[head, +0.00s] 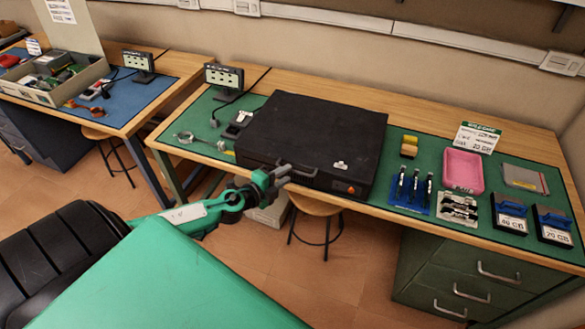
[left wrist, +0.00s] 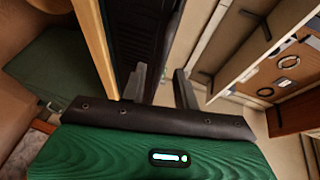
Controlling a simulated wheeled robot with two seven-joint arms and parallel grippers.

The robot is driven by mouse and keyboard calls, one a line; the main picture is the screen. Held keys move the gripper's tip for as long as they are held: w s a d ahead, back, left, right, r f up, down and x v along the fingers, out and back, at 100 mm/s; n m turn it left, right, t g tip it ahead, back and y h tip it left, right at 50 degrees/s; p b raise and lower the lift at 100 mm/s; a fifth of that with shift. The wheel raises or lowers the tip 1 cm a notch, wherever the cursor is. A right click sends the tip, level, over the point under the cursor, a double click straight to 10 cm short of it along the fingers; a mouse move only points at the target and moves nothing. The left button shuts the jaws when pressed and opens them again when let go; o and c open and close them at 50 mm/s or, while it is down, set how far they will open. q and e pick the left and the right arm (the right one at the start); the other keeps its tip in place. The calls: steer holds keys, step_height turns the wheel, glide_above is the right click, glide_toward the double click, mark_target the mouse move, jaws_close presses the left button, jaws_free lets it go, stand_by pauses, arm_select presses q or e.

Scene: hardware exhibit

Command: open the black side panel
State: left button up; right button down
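The black computer case (head: 318,125) lies flat on the green mat, its broad black panel facing up. A dark handle-like bar (head: 302,176) shows on its front face, beside a small orange-red button (head: 351,189). My left gripper (head: 283,173) is at the front edge of the case, close to that bar; I cannot tell whether it touches. In the left wrist view its two fingers (left wrist: 162,88) are apart, with nothing clearly between them. The dark case (left wrist: 138,35) rises just beyond them. My right gripper is in neither view.
A small monitor (head: 224,76) stands at the back left. A stool (head: 316,205) is under the bench.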

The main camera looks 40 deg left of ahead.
mark_target(292, 171)
arm_select(q)
steer(key=shift+p+x, duration=0.4)
steer(key=shift+x, duration=1.65)
jaws_close()
